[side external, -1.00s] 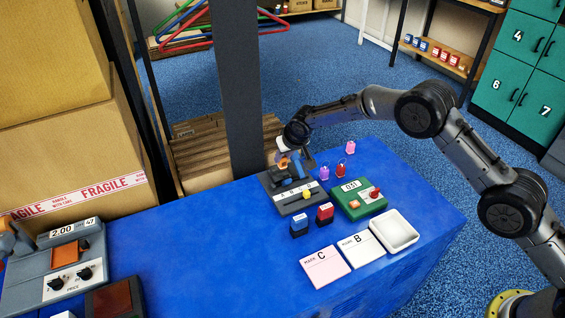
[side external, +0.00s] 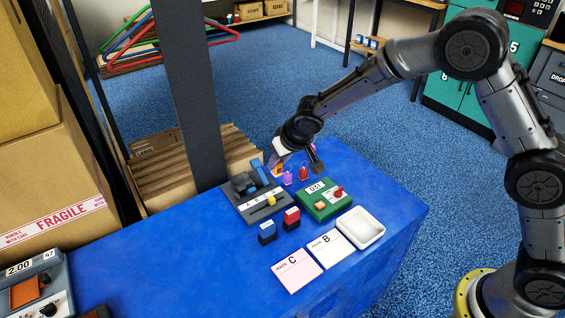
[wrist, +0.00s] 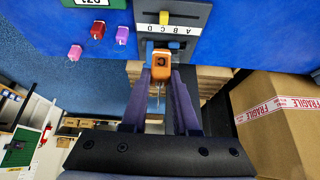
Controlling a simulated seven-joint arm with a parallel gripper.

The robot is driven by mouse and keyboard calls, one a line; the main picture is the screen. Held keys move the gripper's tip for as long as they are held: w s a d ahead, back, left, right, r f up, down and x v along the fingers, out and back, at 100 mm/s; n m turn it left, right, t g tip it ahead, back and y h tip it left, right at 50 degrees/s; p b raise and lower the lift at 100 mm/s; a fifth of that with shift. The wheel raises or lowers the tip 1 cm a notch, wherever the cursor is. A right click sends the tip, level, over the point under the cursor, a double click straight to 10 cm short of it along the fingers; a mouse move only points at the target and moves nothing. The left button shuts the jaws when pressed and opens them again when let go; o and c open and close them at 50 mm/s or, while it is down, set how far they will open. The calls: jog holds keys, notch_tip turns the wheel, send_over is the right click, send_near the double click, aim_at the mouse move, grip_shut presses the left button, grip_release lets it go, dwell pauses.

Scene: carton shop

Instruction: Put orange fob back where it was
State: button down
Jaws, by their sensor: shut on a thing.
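The orange fob (wrist: 161,66) has a dark letter C on its face and a metal ring hanging from it. My gripper (wrist: 162,76) is shut on it, with a finger on each side. In the side external view the orange fob (side external: 278,168) is partly hidden by my gripper, above the table's far side. A red fob (side external: 303,174) and a purple fob (side external: 288,179) are on the blue table close by. A pink fob (wrist: 75,52) shows in the wrist view.
A grey device (side external: 240,211) with a blue clamp and yellow slider is left of my gripper. A green counter box (side external: 320,209), blue stamp (side external: 267,232), red stamp (side external: 291,218), white tray (side external: 374,226) and cards B (side external: 331,249) and C (side external: 297,271) are nearer.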

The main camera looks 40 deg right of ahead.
jog(key=s+d+f+m+h, duration=0.15)
jog(key=s+d, duration=0.25)
jog(key=d, duration=0.5)
jog(key=s+d+m+h, duration=0.1)
jog(key=s+d+m, duration=0.25)
jog(key=d, duration=0.55)
jog(key=shift+n, duration=0.3)
jog(key=w+f, duration=0.3)
jog(key=w, duration=0.1)
jog(key=w+d+f, duration=0.1)
jog(key=w+f, duration=0.2)
jog(key=w, duration=0.1)
jog(key=w+d+f, duration=0.1)
jog(key=w+f, duration=0.2)
jog(key=w, duration=0.2)
jog(key=shift+w+f, duration=0.1)
jog(key=shift+f, duration=0.05)
jog(key=shift+w+f, duration=0.3)
jog(key=shift+f, duration=1.65)
